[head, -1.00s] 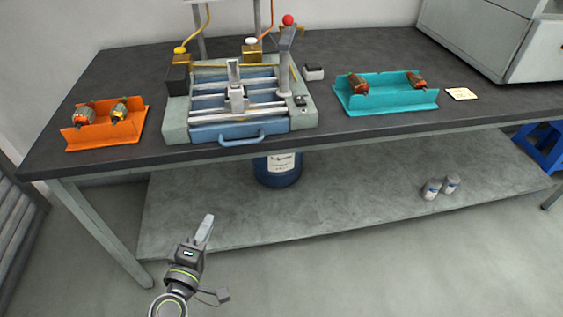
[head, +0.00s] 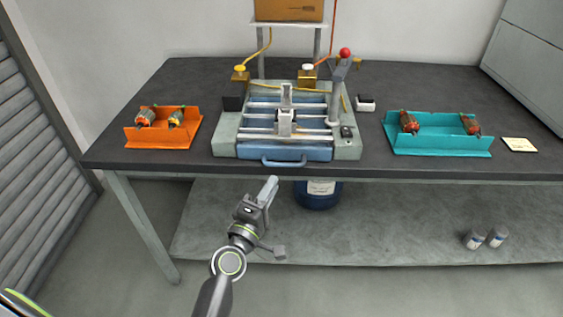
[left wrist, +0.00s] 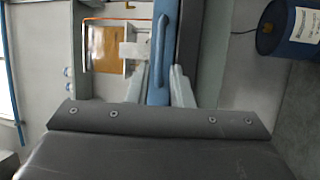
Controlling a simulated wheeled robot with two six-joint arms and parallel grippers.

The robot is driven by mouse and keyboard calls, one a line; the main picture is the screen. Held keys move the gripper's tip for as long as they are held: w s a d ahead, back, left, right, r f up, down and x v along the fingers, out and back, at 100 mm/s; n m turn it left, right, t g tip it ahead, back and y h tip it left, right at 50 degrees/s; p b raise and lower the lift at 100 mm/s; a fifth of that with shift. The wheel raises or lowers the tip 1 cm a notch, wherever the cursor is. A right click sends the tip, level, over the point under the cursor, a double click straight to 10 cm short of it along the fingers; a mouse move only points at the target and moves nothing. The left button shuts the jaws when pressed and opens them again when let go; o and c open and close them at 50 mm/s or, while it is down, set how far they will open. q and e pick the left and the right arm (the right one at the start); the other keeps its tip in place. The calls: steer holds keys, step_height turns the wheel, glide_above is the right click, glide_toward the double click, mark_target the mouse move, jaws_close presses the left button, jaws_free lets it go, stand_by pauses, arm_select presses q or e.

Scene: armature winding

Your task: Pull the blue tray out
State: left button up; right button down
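The blue tray (head: 315,153) sits in the grey-green winding machine (head: 226,140) on the dark bench, with its blue bar handle (head: 283,162) at the front. My left gripper (head: 270,190) is just below and in front of the handle, apart from it. My right gripper is not in view.
An orange holder (head: 160,141) with two armatures stands left of the machine. A teal holder (head: 440,145) with two armatures stands right. A blue drum (head: 318,198) and two small jars (head: 485,239) are on the lower shelf. The space before the bench is clear.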

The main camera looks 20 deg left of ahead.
arm_select(q)
steer(key=p+x, duration=0.1)
steer(key=x, duration=0.5)
steer(key=shift+w, duration=0.2)
jaws_close()
